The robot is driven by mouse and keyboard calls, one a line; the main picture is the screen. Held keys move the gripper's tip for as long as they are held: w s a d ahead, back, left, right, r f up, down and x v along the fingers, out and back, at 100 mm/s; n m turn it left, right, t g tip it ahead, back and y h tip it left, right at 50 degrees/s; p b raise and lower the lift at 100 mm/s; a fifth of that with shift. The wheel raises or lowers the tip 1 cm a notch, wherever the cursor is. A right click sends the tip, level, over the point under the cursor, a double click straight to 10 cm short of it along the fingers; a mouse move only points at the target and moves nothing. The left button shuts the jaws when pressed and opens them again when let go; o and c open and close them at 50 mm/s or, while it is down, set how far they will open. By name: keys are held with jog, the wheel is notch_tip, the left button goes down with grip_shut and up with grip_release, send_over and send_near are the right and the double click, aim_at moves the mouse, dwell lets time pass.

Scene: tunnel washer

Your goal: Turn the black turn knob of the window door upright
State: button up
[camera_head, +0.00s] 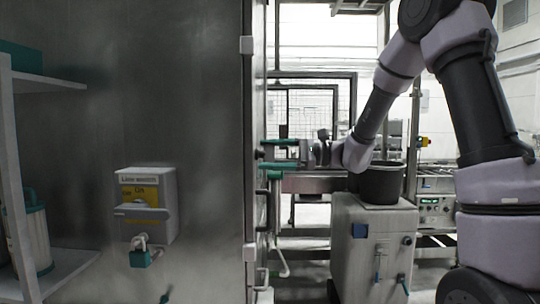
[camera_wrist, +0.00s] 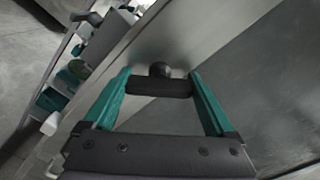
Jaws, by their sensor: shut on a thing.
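The black turn knob (camera_wrist: 160,88) is a dark bar with a round boss behind it, in the middle of the wrist view. My gripper (camera_wrist: 161,76) has its two teal fingers at the bar's two ends, and the bar fills the gap between them. In the head view my gripper (camera_head: 272,154) reaches from the right to the edge of the tall grey metal panel, one finger above the other. The knob is mostly hidden there. In the wrist view the window door (camera_wrist: 275,95) is a dark grey face with a paler frame strip. I cannot tell the knob's exact tilt.
A teal-handled lever (camera_head: 275,210) hangs just below my gripper. A black bucket (camera_head: 377,184) stands on a grey cabinet (camera_head: 372,245) under my forearm.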

jog(key=n, duration=0.4)
jog(key=shift+n, duration=0.3)
jog(key=n, duration=0.4)
jog(key=shift+f+n, duration=0.1)
jog(key=shift+n, duration=0.3)
jog(key=o, duration=1.1)
jog(key=shift+c, duration=0.2)
jog(key=shift+d, duration=0.1)
jog(key=d, duration=1)
jog(key=shift+s+d, duration=0.25)
jog(key=shift+d, duration=0.05)
jog(key=shift+s, duration=0.1)
